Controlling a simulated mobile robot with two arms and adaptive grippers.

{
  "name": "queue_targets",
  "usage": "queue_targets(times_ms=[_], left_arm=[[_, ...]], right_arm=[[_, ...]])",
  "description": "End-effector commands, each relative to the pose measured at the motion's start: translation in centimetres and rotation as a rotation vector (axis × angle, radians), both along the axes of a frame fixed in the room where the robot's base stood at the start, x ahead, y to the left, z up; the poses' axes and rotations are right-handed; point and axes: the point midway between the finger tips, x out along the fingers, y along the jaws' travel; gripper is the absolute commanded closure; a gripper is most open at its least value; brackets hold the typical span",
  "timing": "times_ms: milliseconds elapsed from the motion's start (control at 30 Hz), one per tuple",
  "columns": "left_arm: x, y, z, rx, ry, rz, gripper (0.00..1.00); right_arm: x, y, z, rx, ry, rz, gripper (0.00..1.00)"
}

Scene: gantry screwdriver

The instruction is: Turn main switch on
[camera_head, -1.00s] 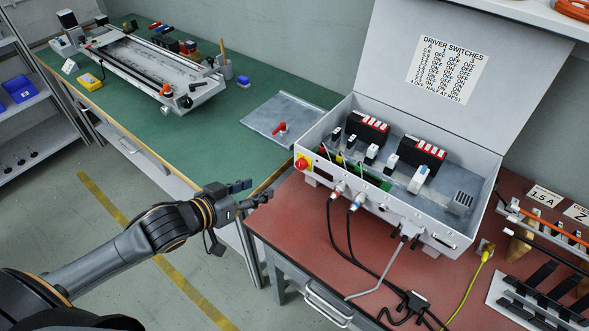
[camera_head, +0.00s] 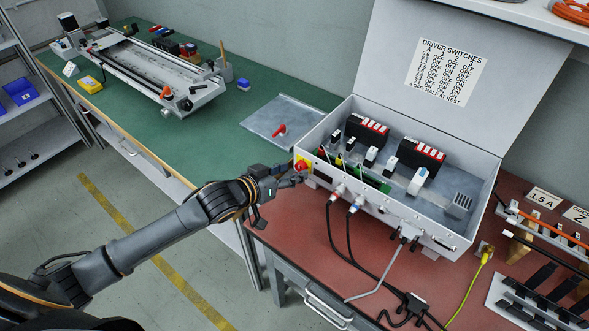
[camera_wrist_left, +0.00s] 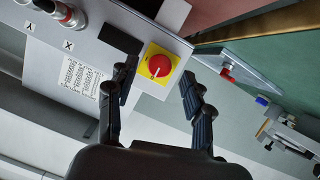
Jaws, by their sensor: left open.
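The main switch is a red round knob (camera_head: 302,166) on a yellow square plate, on the left end of the control box's front wall. In the left wrist view the knob (camera_wrist_left: 159,66) faces me, with a small pale mark on it. My left gripper (camera_head: 294,175) is right in front of the switch in the head view. In the left wrist view its two fingers (camera_wrist_left: 158,86) are spread to either side of the switch, with nothing between them. I cannot tell whether a finger touches the plate. My right gripper is not in view.
The open control box (camera_head: 375,205) stands on a red bench (camera_head: 290,215), with cables from its front. A grey plate with a red handle (camera_head: 279,131) lies on the green bench (camera_head: 140,115) behind. A gantry (camera_head: 150,65) stands further left.

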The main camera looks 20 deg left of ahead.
Motion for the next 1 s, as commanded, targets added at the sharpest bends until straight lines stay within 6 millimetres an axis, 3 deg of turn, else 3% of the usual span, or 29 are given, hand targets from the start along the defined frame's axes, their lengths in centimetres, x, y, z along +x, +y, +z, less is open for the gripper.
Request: queue_targets(times_ms=[200,500,567,767,1000], left_arm=[[1.6,-0.7,-0.7,0.001,-0.001,0.000,0.49],[1.8,-0.8,-0.8,0.001,0.000,0.000,0.49],[1.8,-0.8,-0.8,0.001,0.000,0.000,0.57],[1.8,-0.8,-0.8,0.001,0.000,0.000,0.98],[1.7,-0.9,-0.8,0.009,-0.003,0.000,1.00]], right_arm=[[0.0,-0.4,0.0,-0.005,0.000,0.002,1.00],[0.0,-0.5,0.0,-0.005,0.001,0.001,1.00],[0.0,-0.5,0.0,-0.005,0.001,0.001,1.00],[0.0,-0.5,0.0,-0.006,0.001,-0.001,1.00],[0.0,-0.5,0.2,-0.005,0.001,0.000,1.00]])
